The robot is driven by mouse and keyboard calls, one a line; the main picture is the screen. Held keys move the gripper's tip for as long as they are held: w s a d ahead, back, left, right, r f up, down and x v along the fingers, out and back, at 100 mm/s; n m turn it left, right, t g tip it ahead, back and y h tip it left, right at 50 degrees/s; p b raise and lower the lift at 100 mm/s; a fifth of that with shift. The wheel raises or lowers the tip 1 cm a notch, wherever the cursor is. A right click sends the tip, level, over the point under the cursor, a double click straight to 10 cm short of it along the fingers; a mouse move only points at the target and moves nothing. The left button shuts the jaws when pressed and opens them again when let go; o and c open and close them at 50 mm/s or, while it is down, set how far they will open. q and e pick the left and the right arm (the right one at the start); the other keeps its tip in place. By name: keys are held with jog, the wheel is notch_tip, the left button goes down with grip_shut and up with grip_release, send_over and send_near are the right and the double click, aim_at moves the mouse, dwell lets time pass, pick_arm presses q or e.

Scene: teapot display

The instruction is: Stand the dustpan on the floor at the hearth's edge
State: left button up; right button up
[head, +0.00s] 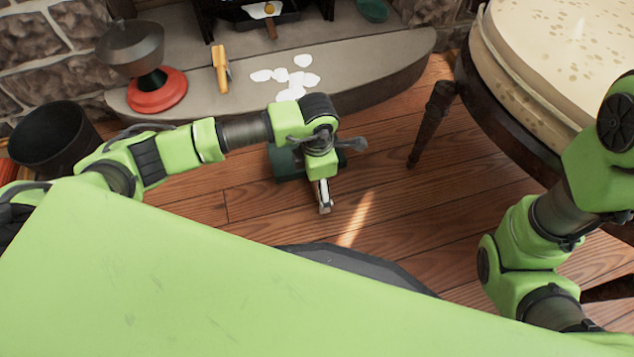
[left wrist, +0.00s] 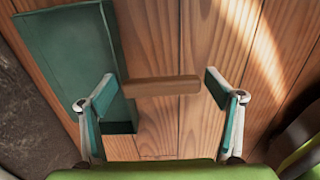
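The dustpan is dark green with a brown wooden handle. In the head view its pan (head: 286,163) shows on the floor just in front of the hearth (head: 390,75), partly hidden by my left arm. In the left wrist view the pan (left wrist: 72,58) is at the left, and the handle (left wrist: 160,87) points right. My left gripper (head: 324,208) points down at the floor beside the pan. In the left wrist view its two fingers (left wrist: 160,92) are wide apart, with the handle showing between them and no grip on it. My right gripper is out of view.
White patches (head: 284,77) lie on the hearth beside a yellow-handled tool (head: 220,68) and a red-based object (head: 157,92). A black bucket (head: 52,138) stands at the left. A round table (head: 520,110) blocks the right. Bare wooden floor (head: 400,220) lies between.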

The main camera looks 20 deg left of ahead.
pick_arm(q)
jog(key=shift+r, duration=0.1)
notch_tip(320, 180, up, 12)
jog(key=p, duration=0.9)
